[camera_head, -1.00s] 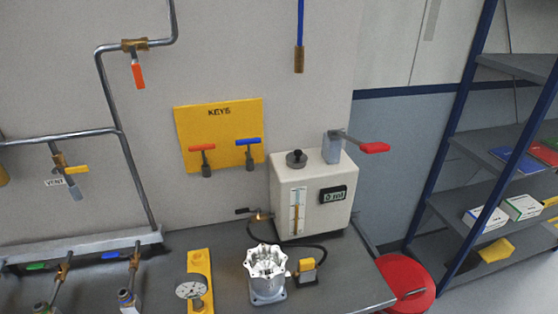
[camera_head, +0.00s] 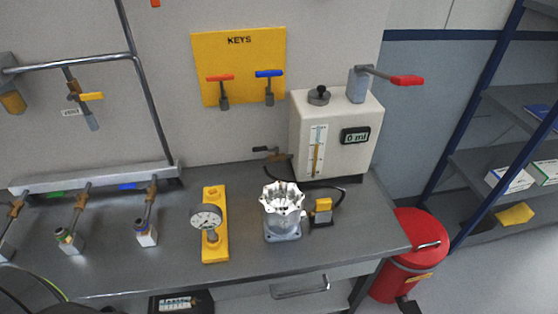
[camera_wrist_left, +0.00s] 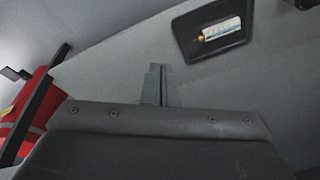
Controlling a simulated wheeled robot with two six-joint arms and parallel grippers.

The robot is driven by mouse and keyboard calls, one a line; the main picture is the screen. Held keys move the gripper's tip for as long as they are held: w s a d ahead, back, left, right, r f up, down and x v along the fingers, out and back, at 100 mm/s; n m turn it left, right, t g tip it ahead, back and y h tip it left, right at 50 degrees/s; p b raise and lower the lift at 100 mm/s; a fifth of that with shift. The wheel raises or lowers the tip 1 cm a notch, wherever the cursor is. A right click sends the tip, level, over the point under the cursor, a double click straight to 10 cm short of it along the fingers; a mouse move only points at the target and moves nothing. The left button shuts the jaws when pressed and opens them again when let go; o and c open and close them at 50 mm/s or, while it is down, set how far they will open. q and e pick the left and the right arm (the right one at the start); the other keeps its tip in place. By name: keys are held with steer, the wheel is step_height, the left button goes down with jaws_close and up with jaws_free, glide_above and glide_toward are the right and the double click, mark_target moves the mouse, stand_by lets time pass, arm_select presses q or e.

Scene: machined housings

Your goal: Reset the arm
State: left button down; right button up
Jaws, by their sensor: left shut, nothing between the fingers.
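My left gripper (camera_wrist_left: 160,84) shows in the left wrist view with its two fingers together, shut and empty. It is over bare grey floor and touches nothing there. In the head view neither gripper can be made out; a dark rounded shape at the bottom left edge is cut off. The machined housing (camera_head: 283,212), a silver part with a scalloped rim, stands upright on the grey bench (camera_head: 250,255).
A yellow gauge stand (camera_head: 215,240), a white pump unit (camera_head: 338,135) and hanging valves stand on or above the bench. A red bin (camera_head: 395,285) is right of it. Shelves (camera_head: 480,185) stand at the far right. A dark tray (camera_wrist_left: 214,36) lies in the left wrist view.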

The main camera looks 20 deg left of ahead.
arm_select(q)
steer(key=s+f+b, duration=0.2)
steer(key=s+f, duration=0.5)
steer(key=f, duration=0.3)
steer(key=s+d+f+g+b, duration=0.1)
steer(key=s+f+b, duration=0.1)
steer(key=s+f, duration=0.6)
step_height(320, 180, down, 3)
steer(key=shift+d+r, duration=0.1)
steer(key=shift+d, duration=0.1)
